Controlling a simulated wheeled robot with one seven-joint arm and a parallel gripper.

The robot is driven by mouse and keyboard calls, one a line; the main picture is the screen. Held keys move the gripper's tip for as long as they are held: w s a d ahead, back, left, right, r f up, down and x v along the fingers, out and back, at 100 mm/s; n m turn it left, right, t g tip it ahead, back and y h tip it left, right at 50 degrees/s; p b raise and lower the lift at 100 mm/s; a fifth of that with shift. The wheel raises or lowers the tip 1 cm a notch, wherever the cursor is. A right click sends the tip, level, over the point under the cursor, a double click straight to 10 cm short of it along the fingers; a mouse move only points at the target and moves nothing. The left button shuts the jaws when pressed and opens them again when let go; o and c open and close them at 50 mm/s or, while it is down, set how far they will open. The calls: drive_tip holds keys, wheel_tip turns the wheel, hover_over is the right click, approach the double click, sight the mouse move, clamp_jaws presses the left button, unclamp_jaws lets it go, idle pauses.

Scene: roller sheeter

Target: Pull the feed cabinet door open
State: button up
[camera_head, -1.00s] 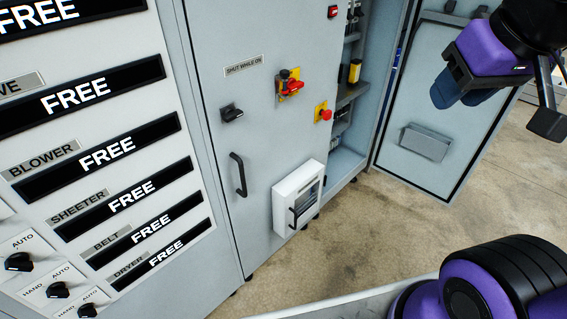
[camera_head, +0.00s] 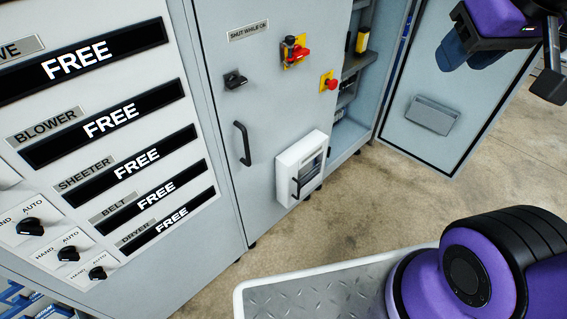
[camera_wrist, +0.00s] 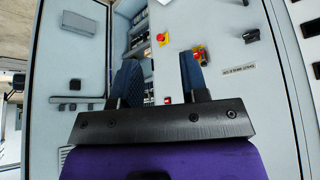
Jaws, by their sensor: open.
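A closed grey cabinet door (camera_head: 205,60) stands left of centre in the head view. It bears a black vertical handle (camera_head: 242,144), a black rotary switch (camera_head: 235,80), a red-and-yellow switch (camera_head: 295,52) and a "SHUT WHILE ON" label (camera_head: 248,30). The frames do not name which cabinet is the feed cabinet. My gripper (camera_head: 468,52) is at the upper right of the head view, well apart from the handle. In the wrist view my gripper (camera_wrist: 158,80) has its two blue fingers spread with nothing between them. The closed door (camera_wrist: 225,35) is behind and to their right.
Right of the closed door, an open cabinet section shows shelves (camera_head: 355,70), and its door (camera_head: 450,90) is swung wide. A white box (camera_head: 300,168) juts from the closed door's lower part. A panel of "FREE" displays (camera_head: 110,121) is at left. Concrete floor (camera_head: 380,200) lies clear in front.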

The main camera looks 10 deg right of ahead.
drive_tip(key=w+a+f+n+t, duration=0.1)
drive_tip(key=w+a+f+n, duration=0.15)
drive_tip(key=w, duration=0.55)
drive_tip(key=w+a+f+n+t+y, duration=0.15)
drive_tip(key=w+f, duration=0.25)
drive_tip(key=w, duration=0.5)
drive_tip(key=w+a+f+n+t, duration=0.15)
drive_tip(key=w+f, duration=0.25)
drive_tip(key=w, duration=0.4)
drive_tip(key=n+t+y, duration=0.3)
drive_tip(key=n+y, duration=0.1)
drive_tip(key=y, duration=0.7)
hover_over(249, 163)
drive_tip(key=shift+m, duration=0.25)
drive_tip(key=f, duration=3.1)
drive_tip(key=shift+w, duration=0.4)
clamp_jaws()
